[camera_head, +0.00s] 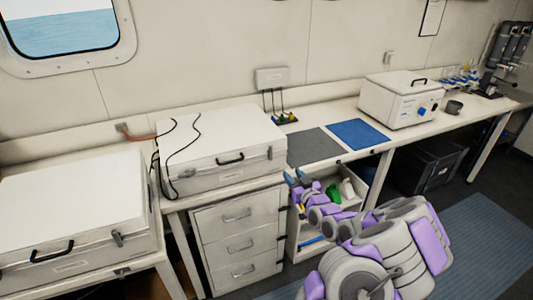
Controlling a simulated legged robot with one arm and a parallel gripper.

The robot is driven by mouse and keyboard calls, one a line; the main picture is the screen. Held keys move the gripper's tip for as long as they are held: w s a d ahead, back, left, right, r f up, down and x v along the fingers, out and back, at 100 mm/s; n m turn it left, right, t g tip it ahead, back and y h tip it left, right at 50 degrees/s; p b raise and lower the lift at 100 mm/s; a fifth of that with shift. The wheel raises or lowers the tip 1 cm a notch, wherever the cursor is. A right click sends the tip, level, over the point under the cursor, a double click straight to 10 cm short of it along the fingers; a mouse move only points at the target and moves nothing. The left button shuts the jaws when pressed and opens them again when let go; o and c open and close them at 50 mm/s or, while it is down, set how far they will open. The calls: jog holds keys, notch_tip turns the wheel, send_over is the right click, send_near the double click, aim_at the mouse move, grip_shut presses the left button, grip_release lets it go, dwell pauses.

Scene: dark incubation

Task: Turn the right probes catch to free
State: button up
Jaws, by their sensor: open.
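A white case (225,133) with black probe cables (181,140) over its lid stands on the bench in the middle, lid shut. Its black handle (231,158) is on the front face. The right catch (270,153) is a small grey part near the right end of that face; its exact setting is too small to tell. My gripper (295,177) has blue fingertips, is open and empty, and is to the right of and below the catch, apart from it. My arm reaches in from the lower right.
Another white case (75,205) with a handle and catch stands at left. A grey mat (314,146) and blue mat (358,134) lie right of the probes case. A white box (398,98) stands farther right.

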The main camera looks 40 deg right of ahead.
jog(key=b, duration=0.1)
send_near(271, 150)
jog(key=b+x, duration=0.2)
jog(key=x, duration=0.6)
jog(key=shift+a, duration=0.1)
jog(key=shift+w+d, duration=0.25)
jog(key=shift+w, duration=0.1)
jog(key=shift+w+d, duration=0.15)
jog(key=shift+d, duration=0.2)
jog(key=shift+a+r, duration=0.1)
jog(key=shift+a, duration=0.25)
jog(key=c, duration=0.4)
jog(key=shift+d, duration=0.15)
grip_shut()
